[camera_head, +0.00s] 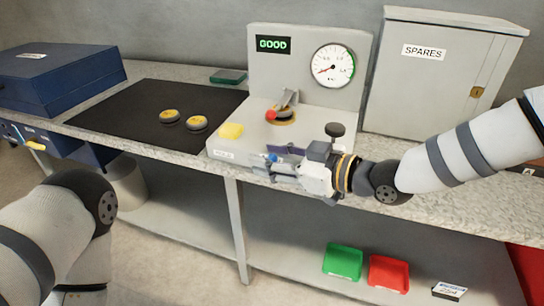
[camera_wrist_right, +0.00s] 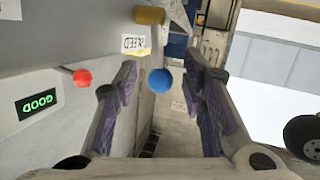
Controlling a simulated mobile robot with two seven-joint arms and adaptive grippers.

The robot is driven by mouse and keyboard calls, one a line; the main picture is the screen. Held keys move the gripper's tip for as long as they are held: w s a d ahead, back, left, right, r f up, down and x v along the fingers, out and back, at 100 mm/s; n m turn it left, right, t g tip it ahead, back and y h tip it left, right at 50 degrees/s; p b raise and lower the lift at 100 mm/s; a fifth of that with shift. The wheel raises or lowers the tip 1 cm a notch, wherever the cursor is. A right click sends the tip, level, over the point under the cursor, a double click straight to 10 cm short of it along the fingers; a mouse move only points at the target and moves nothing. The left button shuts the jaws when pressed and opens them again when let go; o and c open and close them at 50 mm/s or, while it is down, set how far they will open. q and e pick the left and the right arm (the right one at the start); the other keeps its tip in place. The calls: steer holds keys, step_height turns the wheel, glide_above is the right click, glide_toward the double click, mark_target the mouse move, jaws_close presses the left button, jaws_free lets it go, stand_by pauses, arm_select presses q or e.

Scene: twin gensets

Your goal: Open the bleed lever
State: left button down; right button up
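The bleed lever's blue ball knob (camera_wrist_right: 159,81) shows in the right wrist view, near a label reading BLEED (camera_wrist_right: 134,43). A bit of the blue knob also shows in the head view (camera_head: 272,158), at the front of the grey test stand (camera_head: 295,140). My right gripper (camera_wrist_right: 162,72) is open, with purple pads either side of the knob in that view. I cannot tell whether a pad touches it. In the head view my right gripper (camera_head: 272,164) is at the stand's front edge and hides most of the lever. My left gripper is out of view.
The stand carries a red-knobbed lever (camera_head: 271,115), a gauge (camera_head: 333,65), a GOOD display (camera_head: 273,44), a yellow block (camera_head: 231,131) and a black knob (camera_head: 335,129). A SPARES cabinet (camera_head: 425,85) stands right. Two yellow-topped discs (camera_head: 183,119) lie on the black mat (camera_head: 130,112).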

steer(key=v, duration=1.2)
